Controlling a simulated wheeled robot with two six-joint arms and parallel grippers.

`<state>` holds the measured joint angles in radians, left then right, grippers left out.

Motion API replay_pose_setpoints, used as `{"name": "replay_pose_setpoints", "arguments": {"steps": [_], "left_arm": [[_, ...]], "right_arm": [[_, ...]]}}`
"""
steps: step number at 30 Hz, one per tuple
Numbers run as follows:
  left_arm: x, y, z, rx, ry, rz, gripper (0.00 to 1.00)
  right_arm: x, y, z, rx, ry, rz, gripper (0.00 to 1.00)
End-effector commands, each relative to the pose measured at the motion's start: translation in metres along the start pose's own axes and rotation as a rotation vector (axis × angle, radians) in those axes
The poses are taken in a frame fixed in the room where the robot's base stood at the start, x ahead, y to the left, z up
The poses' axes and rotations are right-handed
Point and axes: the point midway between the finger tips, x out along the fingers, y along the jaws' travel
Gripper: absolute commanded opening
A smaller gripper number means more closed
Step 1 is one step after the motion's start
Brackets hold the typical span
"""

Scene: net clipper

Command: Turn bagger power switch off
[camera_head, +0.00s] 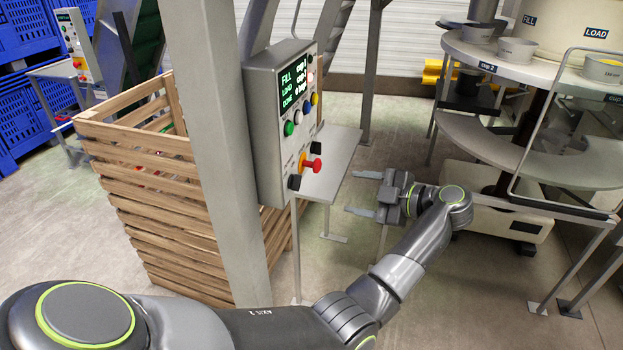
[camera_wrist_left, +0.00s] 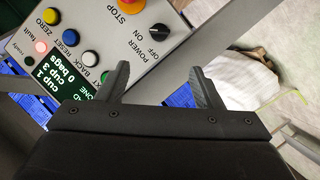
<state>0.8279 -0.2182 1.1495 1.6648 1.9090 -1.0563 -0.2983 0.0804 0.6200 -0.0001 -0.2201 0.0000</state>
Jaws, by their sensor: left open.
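The bagger control box (camera_head: 270,130) is a grey panel on a post in the head view. It has a green-lettered display, several coloured buttons and a red stop button (camera_head: 312,165). The power switch (camera_wrist_left: 160,33) is a black knob beside the POWER, ON and OFF lettering in the left wrist view; a black knob below the stop button (camera_head: 294,182) appears to be it in the head view. I cannot tell its setting. My left gripper (camera_head: 356,192) is open and empty, right of the box and apart from it. Its fingers (camera_wrist_left: 164,82) point toward the panel.
A wooden slatted crate (camera_head: 160,210) stands left of the post. A small grey table (camera_head: 335,150) is just behind the box. A round machine with cups (camera_head: 520,75) stands at the right. Blue crates (camera_head: 25,110) are at the far left.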

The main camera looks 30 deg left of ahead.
Motion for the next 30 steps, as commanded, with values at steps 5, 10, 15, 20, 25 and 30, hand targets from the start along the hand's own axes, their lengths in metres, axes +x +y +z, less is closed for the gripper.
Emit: {"name": "replay_pose_setpoints", "arguments": {"steps": [5,10,15,20,25,30], "left_arm": [[0.039,0.003,-0.004,0.001,0.007,0.0,0.6],[0.077,0.003,-0.004,0.0,0.007,0.002,0.6],[0.112,0.003,-0.004,0.0,0.007,0.002,0.6],[0.138,0.002,-0.003,0.0,0.005,0.003,0.6],[0.152,0.001,-0.002,-0.001,0.003,0.003,0.6],[0.155,0.001,-0.001,-0.002,0.002,0.003,0.6]], "right_arm": [[-0.018,0.001,0.001,0.001,-0.004,0.0,0.36],[-0.03,0.002,0.0,0.001,-0.004,0.0,0.36],[-0.041,0.003,-0.002,0.001,-0.004,-0.001,0.36],[-0.048,0.004,-0.003,0.001,-0.004,-0.001,0.36],[-0.051,0.004,-0.003,0.001,-0.003,-0.001,0.36],[-0.051,0.004,-0.003,0.001,-0.003,-0.001,0.36]]}}
